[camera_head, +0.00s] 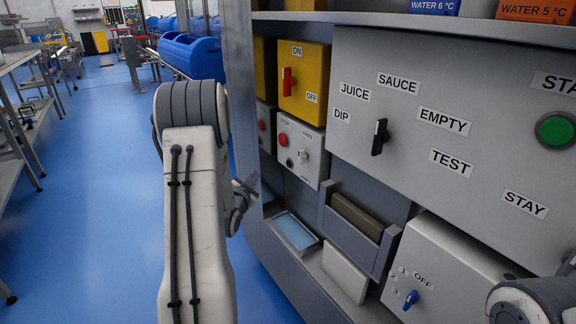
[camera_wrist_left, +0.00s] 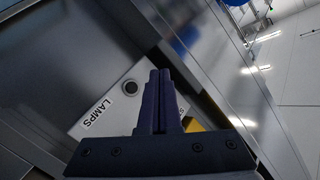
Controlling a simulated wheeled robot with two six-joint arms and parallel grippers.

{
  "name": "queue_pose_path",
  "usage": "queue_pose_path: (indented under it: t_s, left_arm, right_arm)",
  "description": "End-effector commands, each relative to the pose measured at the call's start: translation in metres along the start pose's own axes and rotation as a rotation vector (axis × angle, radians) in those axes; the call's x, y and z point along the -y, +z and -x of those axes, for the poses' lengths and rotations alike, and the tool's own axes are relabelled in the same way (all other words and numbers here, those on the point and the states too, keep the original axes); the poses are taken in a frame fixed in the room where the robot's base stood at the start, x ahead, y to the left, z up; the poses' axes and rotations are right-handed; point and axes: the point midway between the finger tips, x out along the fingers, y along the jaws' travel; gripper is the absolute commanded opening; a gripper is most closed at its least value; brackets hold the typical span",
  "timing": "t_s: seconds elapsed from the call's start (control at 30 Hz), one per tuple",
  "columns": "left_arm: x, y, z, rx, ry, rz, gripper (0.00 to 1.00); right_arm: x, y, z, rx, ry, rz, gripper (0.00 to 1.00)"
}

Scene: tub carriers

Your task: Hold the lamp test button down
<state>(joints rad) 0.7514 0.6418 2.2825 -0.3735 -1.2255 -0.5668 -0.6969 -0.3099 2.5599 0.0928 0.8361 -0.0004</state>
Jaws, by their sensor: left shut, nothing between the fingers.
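The lamp test button looks like the dark round button in a pale ring (camera_wrist_left: 131,87) beside the "LAMPS" label (camera_wrist_left: 97,114) in the left wrist view. It sits on a light panel. In the head view, a small dark button (camera_head: 290,163) shows low on the light grey box (camera_head: 313,160). My left gripper (camera_head: 246,188) is left of that box. Its fingers, shut and empty, also show in the left wrist view (camera_wrist_left: 160,75), just right of the button in the picture. I cannot tell how far they are from the panel. My right gripper is out of view.
The box also has a red button (camera_head: 283,139) and a pale knob. A yellow switch box (camera_head: 304,80) hangs above. A blue tray (camera_head: 295,231) and a grey holder (camera_head: 359,238) are below. A large panel with a black selector (camera_head: 380,137) stands right. Blue floor (camera_head: 90,180) is open at left.

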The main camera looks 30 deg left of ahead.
Motion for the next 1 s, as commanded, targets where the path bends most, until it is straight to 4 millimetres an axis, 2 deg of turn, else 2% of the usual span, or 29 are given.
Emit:
queue_pose_path:
  t_s: [0.37, 0.8, 1.0]
  left_arm:
    - [-0.003, -0.003, -0.004, 0.0, 0.002, 0.001, 0.0]
    - [-0.033, -0.033, -0.043, -0.001, 0.004, 0.003, 0.0]
    - [-0.042, -0.041, -0.057, 0.001, 0.002, 0.002, 0.0]
  right_arm:
    - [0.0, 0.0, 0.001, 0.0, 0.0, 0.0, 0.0]
    - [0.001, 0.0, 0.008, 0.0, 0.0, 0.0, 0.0]
    - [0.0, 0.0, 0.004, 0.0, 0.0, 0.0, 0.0]
